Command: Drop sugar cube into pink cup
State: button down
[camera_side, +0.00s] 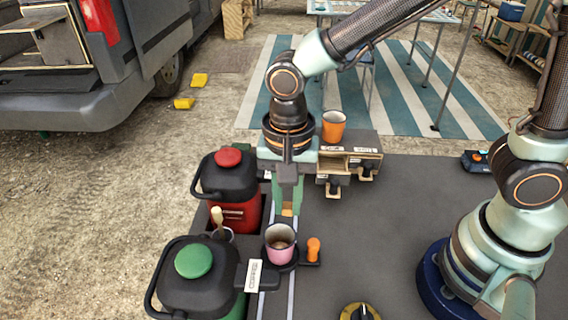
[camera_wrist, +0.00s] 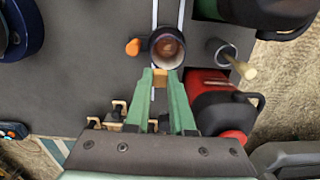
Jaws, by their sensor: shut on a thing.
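My gripper (camera_side: 287,208) is shut on a small tan sugar cube (camera_side: 287,210). The cube also shows between the green fingertips in the wrist view (camera_wrist: 160,78). In the side view the gripper is just behind the cup, with the cube above the dark surface. In the wrist view the cube appears just short of the cup's near rim, not over its opening.
A red-lidded jug (camera_side: 232,190) and a green-lidded jug (camera_side: 195,275) stand left of the cup. A small container with a wooden-handled utensil (camera_side: 217,222) sits between them. An orange knob (camera_side: 313,249) is right of the cup. An orange cup (camera_side: 333,126) stands on the drawer box behind.

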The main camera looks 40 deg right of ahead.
aim_at(288, 206)
jog(key=c, duration=0.7)
grip_release()
jog(key=shift+r, duration=0.15)
notch_tip(288, 206, up, 12)
jog(key=shift+f, duration=0.1)
jog(key=d+n+t, duration=0.2)
jog(key=d+n, duration=0.1)
jog(key=d, duration=0.3)
jog(key=d+n+t, duration=0.1)
jog(key=d+n, duration=0.2)
jog(key=d, duration=0.4)
jog(key=d+n+t, duration=0.2)
jog(key=d+n, duration=0.1)
jog(key=d, duration=0.3)
jog(key=shift+w+d+f+t, duration=0.1)
jog(key=shift+w+d+t, duration=0.2)
jog(key=shift+d, duration=0.05)
